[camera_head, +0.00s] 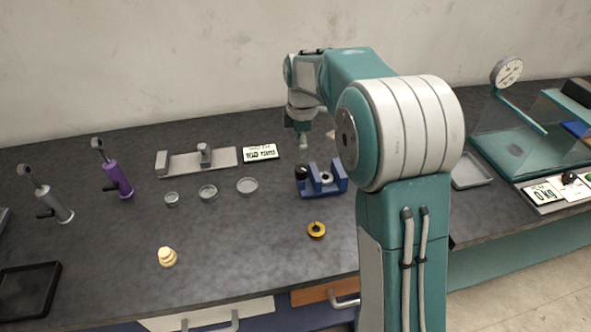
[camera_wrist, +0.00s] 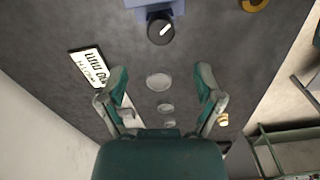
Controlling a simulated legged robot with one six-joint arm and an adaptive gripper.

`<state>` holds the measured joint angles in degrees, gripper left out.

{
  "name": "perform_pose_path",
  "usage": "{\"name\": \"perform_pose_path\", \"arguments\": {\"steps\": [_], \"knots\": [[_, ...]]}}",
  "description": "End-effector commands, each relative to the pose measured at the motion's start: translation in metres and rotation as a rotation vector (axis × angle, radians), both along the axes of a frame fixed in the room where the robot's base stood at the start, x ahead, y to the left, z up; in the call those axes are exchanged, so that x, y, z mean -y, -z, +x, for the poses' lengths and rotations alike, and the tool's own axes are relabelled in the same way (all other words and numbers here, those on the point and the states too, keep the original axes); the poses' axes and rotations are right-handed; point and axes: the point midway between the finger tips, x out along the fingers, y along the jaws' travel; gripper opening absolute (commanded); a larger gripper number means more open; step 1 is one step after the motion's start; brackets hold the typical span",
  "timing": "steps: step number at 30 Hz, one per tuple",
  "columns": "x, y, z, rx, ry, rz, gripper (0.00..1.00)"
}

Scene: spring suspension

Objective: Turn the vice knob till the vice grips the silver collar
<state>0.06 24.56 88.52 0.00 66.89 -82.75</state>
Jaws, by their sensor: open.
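The blue vice (camera_head: 335,187) stands on the dark bench, left of my arm. Its black knob (camera_head: 301,172) is on its left side. A small pale ring with a dark centre (camera_head: 326,178), apparently the silver collar, sits between the jaws; I cannot tell whether both jaws touch it. In the wrist view the vice (camera_wrist: 175,7) is cut off at the top edge, and the knob (camera_wrist: 160,30) faces me with a pale mark. My gripper (camera_wrist: 161,72) is open and empty, its fingers apart and clear of the knob. In the head view my gripper (camera_head: 303,141) is above and behind the vice.
Three small round dishes (camera_head: 208,191) lie left of the vice. A grey fixture (camera_head: 190,162) and a label card (camera_head: 260,152) lie behind them. A brass split ring (camera_head: 316,230) lies in front of the vice. A stepped cream piece (camera_head: 167,257) stands front left.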

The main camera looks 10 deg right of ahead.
Motion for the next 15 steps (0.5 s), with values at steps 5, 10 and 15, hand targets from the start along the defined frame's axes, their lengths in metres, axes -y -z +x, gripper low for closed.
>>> {"name": "perform_pose_path", "arguments": {"steps": [5, 10, 15], "knots": [[0.0, 0.035, -0.001, -0.004, 0.001, 0.0, 0.84], [0.0, 0.065, -0.001, -0.004, 0.001, 0.001, 0.84], [-0.001, 0.084, -0.001, -0.001, 0.001, 0.0, 0.84]]}}
